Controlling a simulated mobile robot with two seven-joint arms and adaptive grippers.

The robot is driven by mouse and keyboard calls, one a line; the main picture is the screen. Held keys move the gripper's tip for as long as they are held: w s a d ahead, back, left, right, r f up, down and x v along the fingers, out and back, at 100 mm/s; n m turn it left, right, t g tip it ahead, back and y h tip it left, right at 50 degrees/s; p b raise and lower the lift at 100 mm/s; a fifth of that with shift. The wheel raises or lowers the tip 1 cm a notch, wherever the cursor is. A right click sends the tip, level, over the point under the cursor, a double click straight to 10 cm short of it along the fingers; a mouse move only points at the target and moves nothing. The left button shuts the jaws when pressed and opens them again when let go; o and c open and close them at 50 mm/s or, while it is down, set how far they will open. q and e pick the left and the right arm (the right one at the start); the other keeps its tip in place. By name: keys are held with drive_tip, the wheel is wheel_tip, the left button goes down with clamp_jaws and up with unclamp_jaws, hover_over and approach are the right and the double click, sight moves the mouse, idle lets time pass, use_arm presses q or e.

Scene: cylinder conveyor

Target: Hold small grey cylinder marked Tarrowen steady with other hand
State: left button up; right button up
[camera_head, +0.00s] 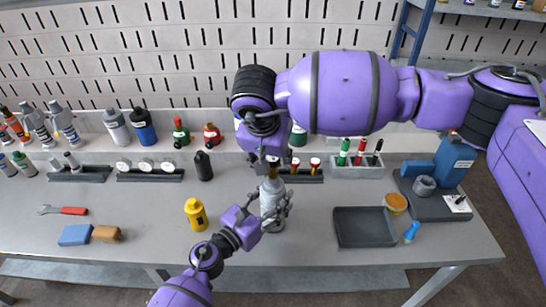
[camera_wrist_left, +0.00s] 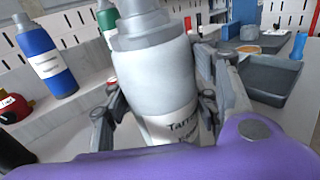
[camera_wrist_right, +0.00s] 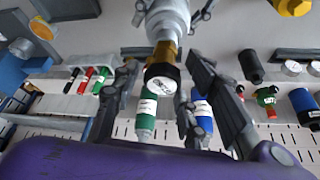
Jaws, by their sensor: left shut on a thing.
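The small grey cylinder marked Tarrowen (camera_head: 271,198) stands upright on the bench. Its label and grey shoulder fill the left wrist view (camera_wrist_left: 165,85). My left gripper (camera_head: 276,208) is shut around its body, one finger on each side; the fingertips are partly hidden behind it. My right gripper (camera_head: 268,150) is above the cylinder, pointing down. In the right wrist view a brass valve with a black knob and white face (camera_wrist_right: 161,78) shows at the cylinder's top. The right fingers (camera_wrist_right: 163,65) stand apart on either side of it, with visible gaps.
A yellow cylinder (camera_head: 195,214) stands left of my left gripper. A dark empty tray (camera_head: 364,228) lies to the right, with a blue vise (camera_head: 447,165) beyond. A black cylinder (camera_head: 203,166) and a rack of bottles stand behind.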

drive_tip(key=m, duration=0.2)
drive_tip(key=m+h, duration=0.1)
drive_tip(key=m, duration=0.1)
drive_tip(key=shift+a+g+h, duration=0.15)
drive_tip(key=shift+g+h, duration=0.15)
drive_tip(key=shift+g, duration=0.1)
drive_tip(key=shift+m, duration=0.8)
drive_tip(key=m+g, duration=0.1)
drive_tip(key=m, duration=0.2)
drive_tip(key=m+g+h, duration=0.1)
drive_tip(key=m, duration=0.2)
drive_tip(key=shift+g+h, duration=0.3)
drive_tip(key=m+g, duration=0.2)
drive_tip(key=m, duration=0.4)
